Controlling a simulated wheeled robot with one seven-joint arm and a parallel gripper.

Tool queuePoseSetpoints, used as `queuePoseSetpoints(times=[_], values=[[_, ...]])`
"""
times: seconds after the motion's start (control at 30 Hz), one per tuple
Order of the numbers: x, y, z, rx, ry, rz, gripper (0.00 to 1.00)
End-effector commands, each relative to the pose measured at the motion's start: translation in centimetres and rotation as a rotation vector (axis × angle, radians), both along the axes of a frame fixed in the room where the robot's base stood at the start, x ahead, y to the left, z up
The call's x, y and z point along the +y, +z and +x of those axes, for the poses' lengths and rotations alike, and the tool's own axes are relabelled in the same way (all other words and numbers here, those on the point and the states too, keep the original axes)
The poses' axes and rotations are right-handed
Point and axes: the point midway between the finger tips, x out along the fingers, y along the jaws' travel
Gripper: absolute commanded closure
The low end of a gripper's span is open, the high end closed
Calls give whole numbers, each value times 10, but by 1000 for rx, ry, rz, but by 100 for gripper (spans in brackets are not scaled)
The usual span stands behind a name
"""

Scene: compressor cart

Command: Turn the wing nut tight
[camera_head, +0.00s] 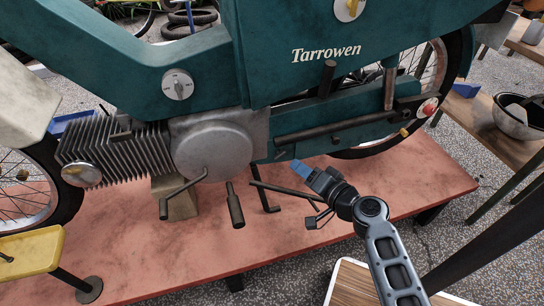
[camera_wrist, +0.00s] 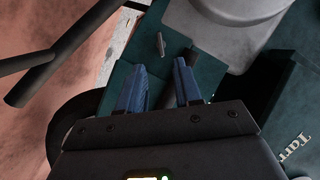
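A small metal piece that looks like the wing nut (camera_wrist: 160,45) stands on a teal face (camera_wrist: 178,42) in the wrist view. It lies a little beyond my fingertips, roughly in line with the gap between them. My gripper (camera_wrist: 161,80) has two blue fingers that are apart with nothing between them. In the head view my gripper (camera_head: 300,168) is just below the teal-and-grey machine (camera_head: 310,128), right of its round metal cover (camera_head: 213,152). I cannot clearly make out the wing nut there.
The machine, marked "Tarrowen", stands on a reddish bench (camera_head: 340,205). Dark bars and a pedal-like lever (camera_head: 235,205) stick out near my gripper. A wooden table (camera_head: 490,130) with a bowl (camera_head: 518,115) is at the right. A wood-topped surface (camera_head: 352,284) is at the bottom.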

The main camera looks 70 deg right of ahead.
Motion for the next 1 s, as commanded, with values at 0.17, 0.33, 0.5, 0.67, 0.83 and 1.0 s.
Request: queuePoseSetpoints(times=[0.17,0.33,0.5,0.67,0.83,1.0], values=[[-6,0,7,-1,6,-4,66],[-19,-6,29,-2,5,-2,66],[-31,-12,50,-1,4,-2,66],[-36,-16,61,-1,6,-1,66],[-39,-16,64,0,5,-2,66],[-38,-16,64,0,5,-2,67]])
